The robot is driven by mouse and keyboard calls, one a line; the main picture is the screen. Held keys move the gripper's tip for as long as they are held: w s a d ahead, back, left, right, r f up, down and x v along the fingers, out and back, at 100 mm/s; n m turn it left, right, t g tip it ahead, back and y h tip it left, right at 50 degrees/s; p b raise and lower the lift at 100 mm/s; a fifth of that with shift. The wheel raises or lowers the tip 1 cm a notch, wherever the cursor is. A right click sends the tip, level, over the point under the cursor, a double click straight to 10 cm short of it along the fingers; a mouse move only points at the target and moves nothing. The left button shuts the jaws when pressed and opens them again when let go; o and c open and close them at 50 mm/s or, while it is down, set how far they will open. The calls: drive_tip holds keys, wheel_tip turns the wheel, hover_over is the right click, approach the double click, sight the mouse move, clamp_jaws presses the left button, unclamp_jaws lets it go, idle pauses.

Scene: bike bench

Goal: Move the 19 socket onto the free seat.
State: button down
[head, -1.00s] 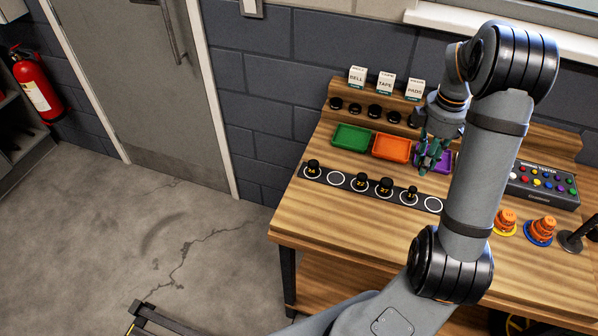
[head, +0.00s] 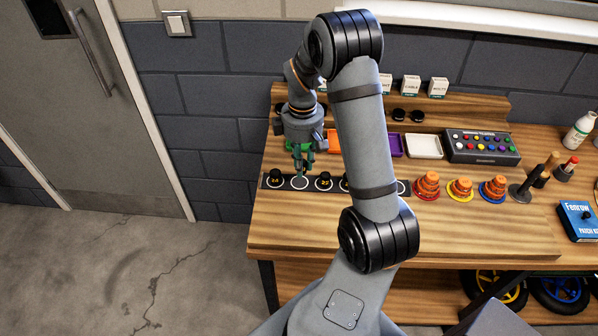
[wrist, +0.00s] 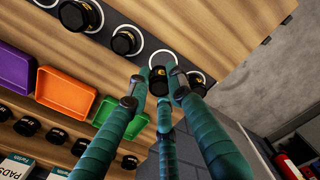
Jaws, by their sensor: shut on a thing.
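My gripper (head: 301,168) points down over the left part of the dark socket strip (head: 312,182). In the wrist view my gripper (wrist: 155,85) is shut on a small black socket (wrist: 159,84) with a yellow mark, whose number I cannot read. The held socket is just by the free seat, a white ring (head: 299,184); this ring also shows in the wrist view (wrist: 149,54). I cannot tell whether the socket touches it. A black socket (head: 275,179) sits left of the ring and another (head: 324,180) right of it. My arm hides part of the strip farther right.
Orange (wrist: 66,91), green (wrist: 112,113) and purple (head: 396,145) trays lie behind the strip, with a white tray (head: 423,146) farther right. A button box (head: 482,147) and orange stacks (head: 427,186) stand to the right. The bench front is clear.

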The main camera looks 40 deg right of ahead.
sight(299, 182)
drive_tip(key=shift+w+a+f, duration=0.2)
drive_tip(key=shift+a+f, duration=0.05)
drive_tip(key=shift+f, duration=0.2)
drive_tip(key=shift+f+p, duration=0.5)
drive_tip(key=shift+f, duration=1.3)
drive_tip(key=shift+f, duration=0.25)
drive_tip(key=c, duration=1.6)
unclamp_jaws()
drive_tip(key=shift+r, duration=0.1)
drive_tip(key=shift+o, duration=0.2)
drive_tip(key=shift+w+r, duration=0.15)
drive_tip(key=shift+r, duration=0.4)
wheel_tip(299, 182, up, 11)
drive_tip(key=shift+r+b, duration=0.15)
drive_tip(key=shift+b, duration=0.15)
